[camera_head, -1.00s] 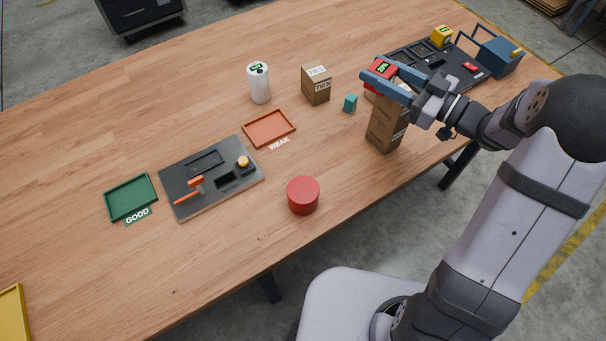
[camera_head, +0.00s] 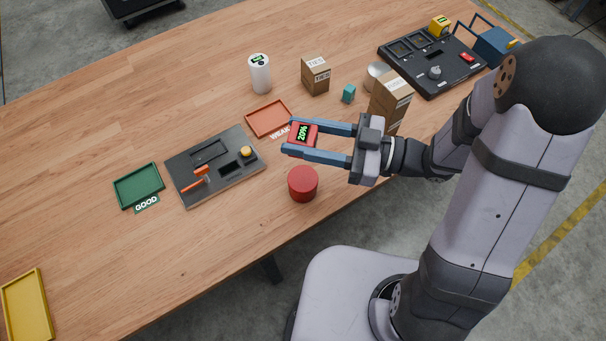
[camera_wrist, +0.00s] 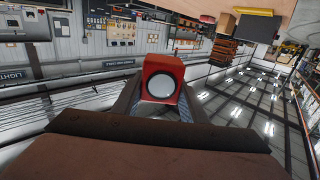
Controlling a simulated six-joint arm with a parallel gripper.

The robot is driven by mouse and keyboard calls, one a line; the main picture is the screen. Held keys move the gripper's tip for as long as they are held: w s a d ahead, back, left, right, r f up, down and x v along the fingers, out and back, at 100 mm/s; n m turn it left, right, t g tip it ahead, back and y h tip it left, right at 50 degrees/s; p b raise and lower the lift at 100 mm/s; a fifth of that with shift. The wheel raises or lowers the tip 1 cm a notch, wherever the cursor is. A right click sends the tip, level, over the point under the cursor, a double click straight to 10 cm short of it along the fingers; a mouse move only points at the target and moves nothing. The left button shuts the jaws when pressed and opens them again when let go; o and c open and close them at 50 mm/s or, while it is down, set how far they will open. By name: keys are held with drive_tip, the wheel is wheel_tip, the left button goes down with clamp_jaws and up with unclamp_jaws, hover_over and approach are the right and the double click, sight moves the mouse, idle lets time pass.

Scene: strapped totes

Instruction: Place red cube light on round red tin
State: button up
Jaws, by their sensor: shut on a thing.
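The red cube light (camera_head: 302,133) is held between the fingertips of my gripper (camera_head: 300,142), above the table. Its dark display reads 20% in green in the head view. In the wrist view the red cube light (camera_wrist: 162,80) shows a round white lens in a black ring, between the two fingers. The round red tin (camera_head: 303,184) stands on the table just below and in front of the gripper in the head view. Its flat top is bare. The cube light is apart from the tin.
A grey tool board (camera_head: 228,182) and green tray (camera_head: 139,186) lie left. An orange tray (camera_head: 269,118) lies behind the gripper. A tall carton (camera_head: 388,103) stands beside my wrist. A small carton (camera_head: 316,76), white canister (camera_head: 259,74) and teal block (camera_head: 348,93) stand behind.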

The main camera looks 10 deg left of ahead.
sight(303, 178)
drive_tip(key=shift+f+p, duration=0.45)
drive_tip(key=shift+f, duration=5.9)
drive_tip(key=shift+f, duration=0.1)
drive_tip(key=shift+f, duration=0.15)
drive_tip(key=o, duration=1.2)
drive_tip(key=shift+r, duration=0.2)
drive_tip(key=shift+d+b, duration=2.15)
drive_tip(key=shift+d, duration=3.9)
